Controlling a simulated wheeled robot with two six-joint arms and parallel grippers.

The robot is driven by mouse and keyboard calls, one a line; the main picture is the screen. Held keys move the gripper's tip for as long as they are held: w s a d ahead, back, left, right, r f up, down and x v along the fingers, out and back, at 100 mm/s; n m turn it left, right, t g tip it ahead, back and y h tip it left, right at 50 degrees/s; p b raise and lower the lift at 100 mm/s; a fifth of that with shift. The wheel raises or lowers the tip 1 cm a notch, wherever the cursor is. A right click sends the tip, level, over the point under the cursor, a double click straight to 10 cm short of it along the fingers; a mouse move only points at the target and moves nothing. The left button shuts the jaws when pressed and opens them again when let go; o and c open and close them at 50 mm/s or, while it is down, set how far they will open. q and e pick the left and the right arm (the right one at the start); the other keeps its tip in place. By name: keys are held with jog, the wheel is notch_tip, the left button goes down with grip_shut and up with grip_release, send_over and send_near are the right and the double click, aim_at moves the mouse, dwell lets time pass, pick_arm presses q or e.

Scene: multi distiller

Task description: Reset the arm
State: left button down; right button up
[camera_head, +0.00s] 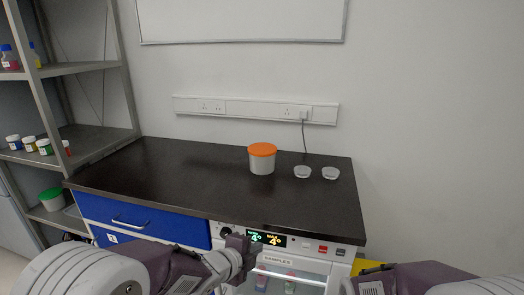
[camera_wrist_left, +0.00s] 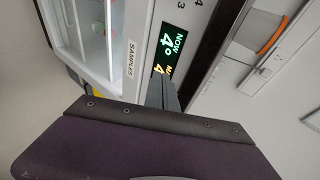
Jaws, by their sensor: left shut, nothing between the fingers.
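My left gripper (camera_head: 241,243) is in front of the sample fridge (camera_head: 322,262), near its display (camera_head: 266,239). In the left wrist view the gripper's fingers (camera_wrist_left: 162,92) are together with nothing held, and they overlap the edge of the display (camera_wrist_left: 171,45). My left arm comes in from the lower left. My right arm shows at the lower right, and its gripper is out of the picture.
A dark countertop (camera_head: 190,180) holds a white tub with an orange lid (camera_head: 262,160) and two small clear dishes (camera_head: 302,172) (camera_head: 331,173). A blue drawer (camera_head: 150,222) is shut below. A metal shelf (camera_head: 90,143) with bottles stands left.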

pick_arm(q)
jog(key=s+a+f+n+g+y, duration=0.2)
jog(key=s+a+f+n+y, duration=0.15)
jog(key=a+n, duration=0.45)
jog(key=s+a+f+n+g+y, duration=0.1)
jog(key=s+a+f+n+y, duration=0.3)
jog(key=a, duration=0.6)
jog(key=s+f+n+g+h, duration=0.25)
jog(key=s+n+g, duration=0.35)
jog(key=s+n, duration=0.55)
notch_tip(320, 180, up, 21)
jog(key=s+y+p, duration=0.1)
jog(key=s+p, duration=0.1)
jog(key=p, duration=1.9)
jog(key=shift+m, duration=0.35)
jog(key=shift+d+p, duration=0.1)
jog(key=shift+p, duration=0.2)
